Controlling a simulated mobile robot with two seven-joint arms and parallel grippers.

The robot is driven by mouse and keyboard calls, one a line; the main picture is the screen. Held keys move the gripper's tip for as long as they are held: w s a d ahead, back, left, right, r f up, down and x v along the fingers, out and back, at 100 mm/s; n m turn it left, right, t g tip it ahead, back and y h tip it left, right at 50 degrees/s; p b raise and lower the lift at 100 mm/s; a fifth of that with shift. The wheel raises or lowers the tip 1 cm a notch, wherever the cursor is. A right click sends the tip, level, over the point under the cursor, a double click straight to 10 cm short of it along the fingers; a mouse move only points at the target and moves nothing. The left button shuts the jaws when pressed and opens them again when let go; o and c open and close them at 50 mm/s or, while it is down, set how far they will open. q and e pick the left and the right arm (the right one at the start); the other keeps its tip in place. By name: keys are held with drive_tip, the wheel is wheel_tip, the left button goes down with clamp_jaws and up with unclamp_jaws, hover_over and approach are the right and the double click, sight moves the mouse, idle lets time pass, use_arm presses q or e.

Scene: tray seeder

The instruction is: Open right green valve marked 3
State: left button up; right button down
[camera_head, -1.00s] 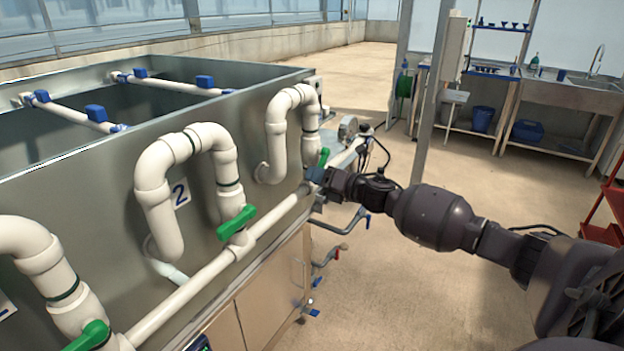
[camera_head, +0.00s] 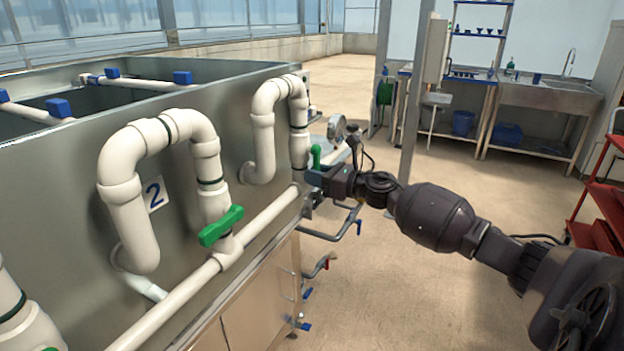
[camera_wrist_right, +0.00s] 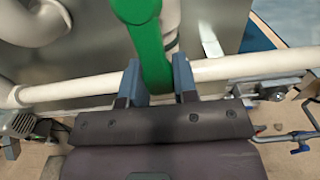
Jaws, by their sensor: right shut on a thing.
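The right green valve handle (camera_head: 316,156) stands roughly upright on the white pipework at the far right end of the tank. Its number mark is not visible. My right gripper (camera_head: 311,178) is at this handle, at its lower part in the head view. In the right wrist view, the green handle (camera_wrist_right: 148,45) runs between the two fingers of my right gripper (camera_wrist_right: 158,82), which is shut on it. The gripper and arm hide part of the valve. My left gripper is not in view.
The middle green valve handle (camera_head: 221,226) sits beside the label 2 (camera_head: 154,194) on the grey metal tank (camera_head: 75,225). A white horizontal pipe (camera_head: 180,300) runs along the tank front. A grey post (camera_head: 412,120) stands behind my arm. Open floor (camera_head: 400,290) lies to the right.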

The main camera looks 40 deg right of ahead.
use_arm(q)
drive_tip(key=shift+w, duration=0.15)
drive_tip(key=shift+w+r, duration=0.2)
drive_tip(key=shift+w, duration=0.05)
use_arm(e)
drive_tip(key=shift+d, duration=0.1)
drive_tip(key=c, duration=0.9)
unclamp_jaws()
drive_tip(key=shift+s, duration=0.1)
use_arm(q)
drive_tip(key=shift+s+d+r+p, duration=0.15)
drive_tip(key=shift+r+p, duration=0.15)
drive_tip(key=shift+p, duration=0.2)
use_arm(e)
drive_tip(key=v, duration=1)
drive_tip(key=shift+s+d, duration=0.2)
drive_tip(key=shift+s, duration=0.05)
